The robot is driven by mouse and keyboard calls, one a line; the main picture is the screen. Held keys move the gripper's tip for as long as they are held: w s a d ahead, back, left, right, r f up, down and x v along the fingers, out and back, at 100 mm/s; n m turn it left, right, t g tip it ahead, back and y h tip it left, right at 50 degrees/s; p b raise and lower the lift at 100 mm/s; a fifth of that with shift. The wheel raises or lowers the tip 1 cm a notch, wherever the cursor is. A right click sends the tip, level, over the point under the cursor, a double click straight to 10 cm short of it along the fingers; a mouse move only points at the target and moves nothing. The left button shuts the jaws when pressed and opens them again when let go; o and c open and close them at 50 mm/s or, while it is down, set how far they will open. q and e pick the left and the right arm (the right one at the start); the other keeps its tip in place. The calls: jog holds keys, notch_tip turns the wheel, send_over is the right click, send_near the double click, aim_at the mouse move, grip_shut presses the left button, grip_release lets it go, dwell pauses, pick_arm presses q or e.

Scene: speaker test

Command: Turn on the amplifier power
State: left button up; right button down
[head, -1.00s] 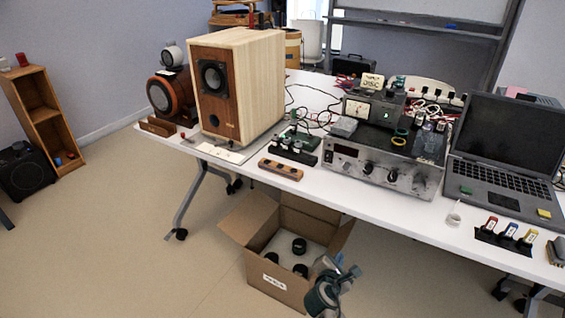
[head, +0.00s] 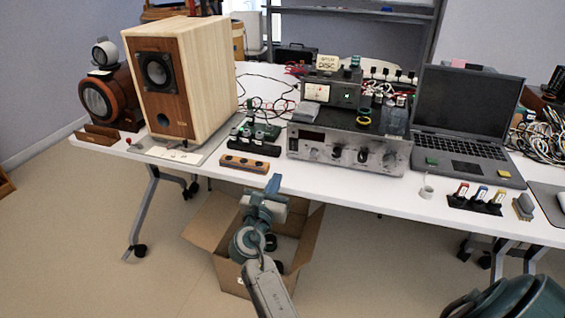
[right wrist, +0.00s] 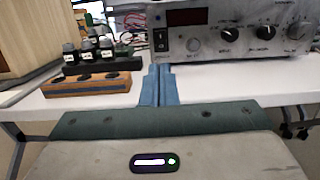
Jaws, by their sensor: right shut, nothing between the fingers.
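The amplifier (head: 312,156) is a silver unit with a dark display and several knobs, standing on the white table (head: 380,200). In the right wrist view the amplifier (right wrist: 225,50) fills the upper right, with a small dark power switch (right wrist: 160,40) at the left end of its front panel. My right gripper (head: 273,184) is shut and empty, in front of the table's near edge, below and left of the amplifier. In the right wrist view its fingers (right wrist: 160,85) point toward the amplifier's left end, apart from it. My left gripper is not in view.
A wooden block (head: 250,164) with round holes lies left of the amplifier, before a dark rack of several small pieces. A large wooden speaker (head: 160,85) stands farther left. A laptop (head: 465,120) stands right. An open cardboard box (head: 205,232) is on the floor beneath my arm.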

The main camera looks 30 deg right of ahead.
aim_at(293, 142)
jog(key=x, duration=1.3)
jog(key=shift+w+d, duration=0.1)
jog(key=shift+r, duration=0.1)
